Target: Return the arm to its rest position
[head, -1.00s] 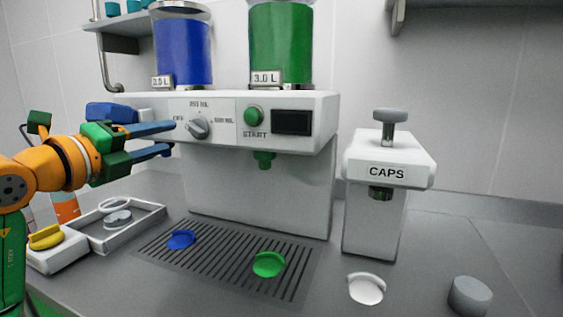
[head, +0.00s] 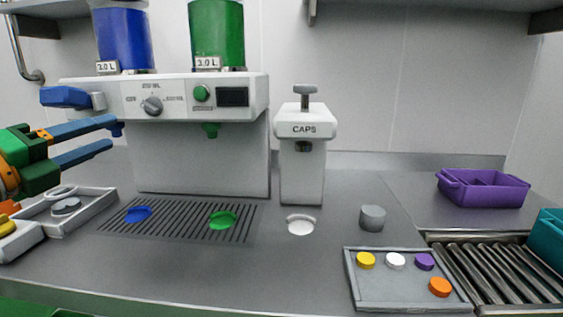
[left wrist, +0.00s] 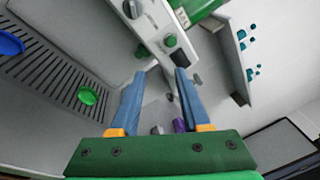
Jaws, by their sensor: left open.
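My left gripper (head: 117,138) is at the left edge of the head view, in front of the white dispensing machine (head: 200,160). Its two blue fingers are apart and nothing is between them. They point right, a little below the machine's grey knob (head: 153,106). The left wrist view also shows the open gripper (left wrist: 160,75), with the machine's panel beyond its fingers. My right gripper does not show in either view.
The white caps press (head: 302,165) stands right of the machine. A grated drip area (head: 180,230) holds blue and green discs. A tray (head: 352,285) holds coloured caps. A purple crate (head: 485,192) stands near rollers (head: 505,270) at right. A small tray (head: 110,192) sits below the gripper.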

